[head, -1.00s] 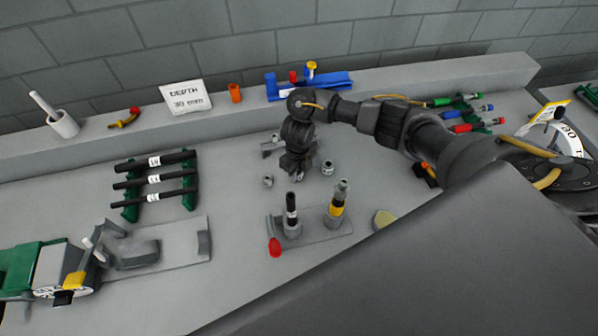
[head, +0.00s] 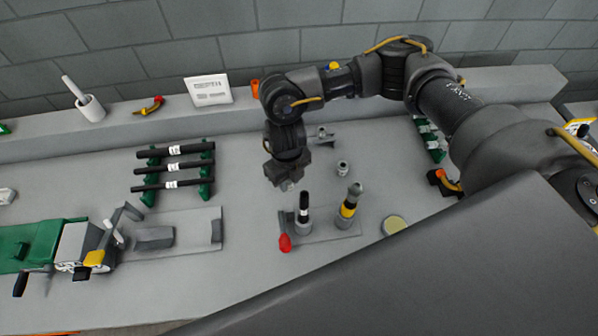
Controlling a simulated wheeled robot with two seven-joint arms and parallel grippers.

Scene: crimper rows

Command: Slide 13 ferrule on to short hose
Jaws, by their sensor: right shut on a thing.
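The short hose (head: 304,200) is a black piece with a white label, standing upright in a grey holder on a small plate. My right gripper (head: 287,185) points down, just behind and left of the hose top in the head view. It is shut on a small ferrule, mostly hidden between the fingers; I cannot tell whether the ferrule touches the bench. Another small silver ferrule (head: 342,168) stands on the bench to the right. I cannot read sizes on either. My left gripper is not in view.
A yellow-banded tool (head: 348,207) stands right of the hose, and a red piece (head: 285,243) lies at its left foot. A green rack (head: 148,198) holds black hoses at the left. A green-and-white machine (head: 70,245) stands front left. A round yellowish disc (head: 394,225) lies right.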

